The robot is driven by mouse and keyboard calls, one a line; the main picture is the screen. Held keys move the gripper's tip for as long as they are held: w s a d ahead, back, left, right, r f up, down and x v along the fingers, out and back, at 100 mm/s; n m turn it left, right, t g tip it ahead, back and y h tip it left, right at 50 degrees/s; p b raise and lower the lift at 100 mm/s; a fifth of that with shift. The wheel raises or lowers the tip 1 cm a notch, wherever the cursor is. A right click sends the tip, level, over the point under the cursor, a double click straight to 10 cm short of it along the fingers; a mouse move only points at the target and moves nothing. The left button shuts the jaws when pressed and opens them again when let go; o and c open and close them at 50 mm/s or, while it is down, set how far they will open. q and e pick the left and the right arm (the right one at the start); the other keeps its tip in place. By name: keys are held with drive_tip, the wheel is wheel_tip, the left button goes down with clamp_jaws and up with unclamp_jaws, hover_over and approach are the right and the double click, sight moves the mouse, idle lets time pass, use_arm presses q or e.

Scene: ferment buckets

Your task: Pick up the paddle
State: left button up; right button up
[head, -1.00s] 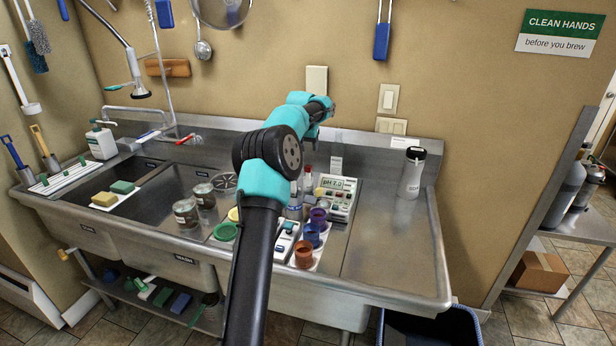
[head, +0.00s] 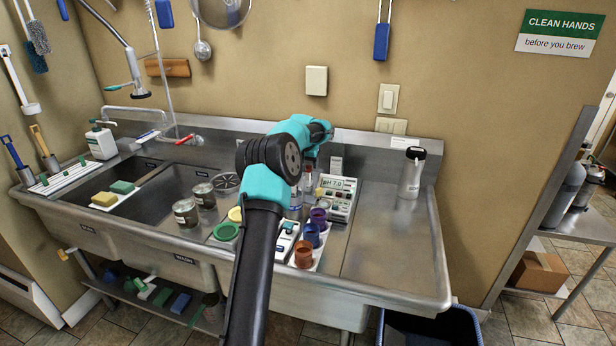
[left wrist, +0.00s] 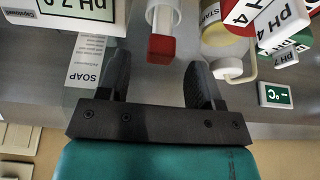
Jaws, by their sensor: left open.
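My left arm reaches in over the sink counter, and its wrist hides the gripper in the head view. The left wrist view shows my left gripper (left wrist: 157,85) open, its two dark fingers apart with nothing clasped. A vessel with a red cap (left wrist: 161,47) lies ahead of the gap between the fingers; the cap is not gripped. I cannot tell which thing is the paddle. A blue-handled tool (head: 381,42) hangs on the back wall, and a blue tool (head: 12,150) and a wooden-handled tool (head: 40,140) stand at the far left. My right gripper is not in view.
A pH meter (head: 338,192), coloured cups (head: 304,254) and a soap box (left wrist: 92,70) crowd the counter near the arm. A white bottle (head: 411,174) stands at right. Cans (head: 186,212) stand left of the arm. The right counter is mostly bare.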

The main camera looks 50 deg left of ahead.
sight(308, 166)
use_arm(q)
drive_tip(key=x, duration=0.5)
idle(0.3)
drive_tip(key=c, duration=1.1)
drive_tip(key=shift+o, duration=0.2)
drive_tip(key=shift+r, duration=0.1)
wheel_tip(308, 166, up, 10)
drive_tip(key=shift+f, duration=0.1)
drive_tip(key=shift+d, duration=0.1)
